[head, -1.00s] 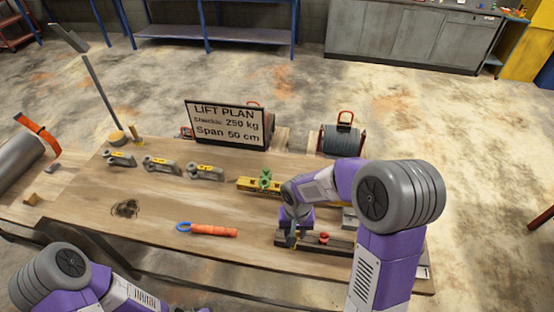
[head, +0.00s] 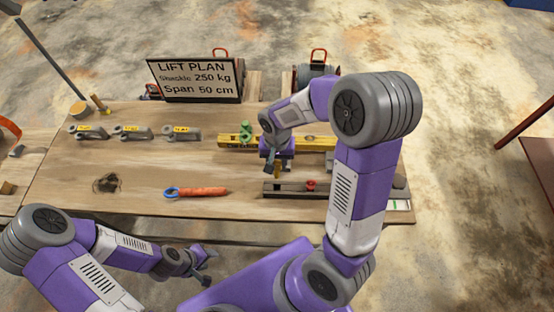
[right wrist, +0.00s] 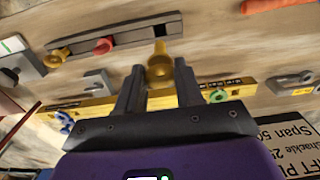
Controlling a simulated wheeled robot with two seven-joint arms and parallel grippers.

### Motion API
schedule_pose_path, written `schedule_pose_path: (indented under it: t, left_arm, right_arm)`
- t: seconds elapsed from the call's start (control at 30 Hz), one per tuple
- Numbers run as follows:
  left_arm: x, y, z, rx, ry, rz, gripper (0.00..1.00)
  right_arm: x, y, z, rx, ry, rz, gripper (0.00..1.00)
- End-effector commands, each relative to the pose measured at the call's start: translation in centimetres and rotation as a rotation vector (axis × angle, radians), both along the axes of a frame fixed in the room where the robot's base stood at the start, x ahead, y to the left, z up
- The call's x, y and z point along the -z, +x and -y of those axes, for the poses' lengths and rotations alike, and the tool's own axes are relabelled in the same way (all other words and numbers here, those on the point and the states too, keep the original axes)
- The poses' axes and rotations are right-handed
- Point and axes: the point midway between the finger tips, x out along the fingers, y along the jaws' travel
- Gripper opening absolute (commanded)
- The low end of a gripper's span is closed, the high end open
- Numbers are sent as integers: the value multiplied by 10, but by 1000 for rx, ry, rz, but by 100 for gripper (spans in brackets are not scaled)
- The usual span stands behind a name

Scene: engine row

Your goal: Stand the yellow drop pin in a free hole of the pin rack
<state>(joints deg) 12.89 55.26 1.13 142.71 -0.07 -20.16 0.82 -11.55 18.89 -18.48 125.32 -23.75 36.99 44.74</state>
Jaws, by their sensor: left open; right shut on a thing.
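The yellow drop pin (right wrist: 160,70) is between the fingers of my right gripper (right wrist: 160,88), which is shut on it. In the head view the right gripper (head: 272,160) is over the work table, by the left end of the dark pin rack (head: 285,192); part of the yellow pin shows below it. The rack also shows in the right wrist view (right wrist: 135,38), with a red pin (right wrist: 103,46) in it and a yellow ringed piece (right wrist: 53,58) at its far left. The held pin appears apart from the rack. My left gripper (head: 200,262) is open and empty, before the table's front edge.
A yellow beam (head: 230,141) with a green shackle (head: 246,131) lies behind the rack. An orange-handled tool (head: 205,192) lies left of it.

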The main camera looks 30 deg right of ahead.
Motion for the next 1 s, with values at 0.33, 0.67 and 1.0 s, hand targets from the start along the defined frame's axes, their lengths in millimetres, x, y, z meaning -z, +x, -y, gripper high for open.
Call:
schedule_pose_path:
  t: [0.33, 0.67, 1.0]
  left_arm:
    - [32, 0, 0, 0, 0, 0, 43]
    - [43, 0, 0, 0, 0, 0, 43]
    - [43, 0, 0, 0, 0, 0, 43]
  right_arm:
    - [36, 0, 0, 0, 0, -1, 0]
    - [50, 0, 0, 0, 0, 0, 0]
    - [50, 0, 0, 0, 0, 0, 0]
